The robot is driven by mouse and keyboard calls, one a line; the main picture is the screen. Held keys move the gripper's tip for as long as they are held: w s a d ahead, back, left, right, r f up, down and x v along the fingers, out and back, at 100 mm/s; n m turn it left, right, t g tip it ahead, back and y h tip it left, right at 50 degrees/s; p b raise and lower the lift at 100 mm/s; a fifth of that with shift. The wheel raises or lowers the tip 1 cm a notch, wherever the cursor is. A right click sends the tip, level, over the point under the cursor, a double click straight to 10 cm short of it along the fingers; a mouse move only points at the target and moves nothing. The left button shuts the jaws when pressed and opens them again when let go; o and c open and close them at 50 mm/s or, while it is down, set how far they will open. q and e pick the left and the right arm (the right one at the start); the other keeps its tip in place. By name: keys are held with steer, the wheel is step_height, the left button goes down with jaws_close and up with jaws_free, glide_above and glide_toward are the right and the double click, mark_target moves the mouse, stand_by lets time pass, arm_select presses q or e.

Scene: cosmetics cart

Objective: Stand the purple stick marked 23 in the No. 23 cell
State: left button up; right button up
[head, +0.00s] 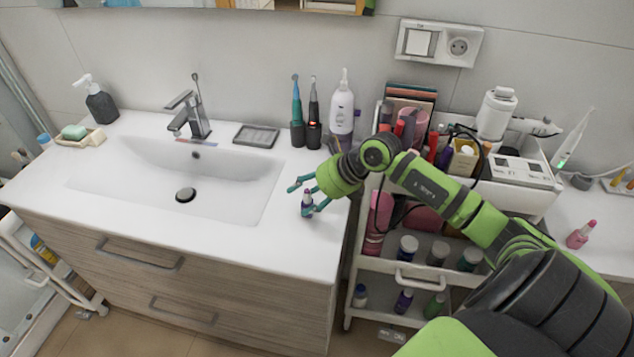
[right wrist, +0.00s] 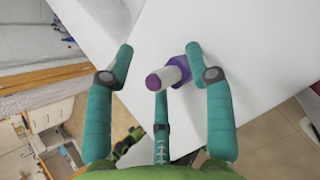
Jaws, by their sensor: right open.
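The purple stick (head: 307,197), with a pale band, stands on the white washbasin counter near its right end. It also shows in the right wrist view (right wrist: 168,78), where its purple end points toward the camera; no number is readable. My right gripper (head: 309,196) is open around the stick, with fingers apart on either side; in the right wrist view (right wrist: 160,65) the stick is nearer the right finger, and I cannot tell whether they touch. A white box with two printed labels (head: 522,172) sits on the cart top; the print is too small to read surely. My left gripper is not in view.
The basin (head: 150,185) lies left of the stick. Toothbrushes and a white oral irrigator (head: 341,110) stand behind. The cart (head: 400,268) holds bottles on its lower shelves and crowded items on top.

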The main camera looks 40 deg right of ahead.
steer(key=b+v, duration=0.2)
steer(key=v, duration=0.8)
steer(key=shift+b, duration=0.4)
steer(key=shift+o, duration=0.2)
steer(key=shift+v, duration=0.9)
steer(key=m+g+h+p, duration=0.2)
steer(key=m+g+h, duration=0.3)
steer(key=m, duration=0.4)
glide_above(306, 205)
steer(key=shift+g+y, duration=0.6)
steer(key=shift+y, duration=0.1)
step_height(306, 205, down, 5)
steer(key=shift+r, duration=0.2)
steer(key=shift+w+d+r+m+h, duration=0.3)
steer(key=shift+w+r+m+h, duration=0.1)
steer(key=shift+h, duration=0.2)
steer(key=shift+d+p, duration=0.15)
steer(key=shift+p, duration=0.2)
step_height(306, 205, down, 6)
steer(key=p, duration=0.3)
steer(key=shift+s+r, duration=0.1)
steer(key=shift+f+p, duration=0.3)
steer(key=shift+f, duration=0.25)
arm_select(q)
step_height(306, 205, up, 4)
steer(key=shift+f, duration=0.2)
arm_select(e)
jaws_close()
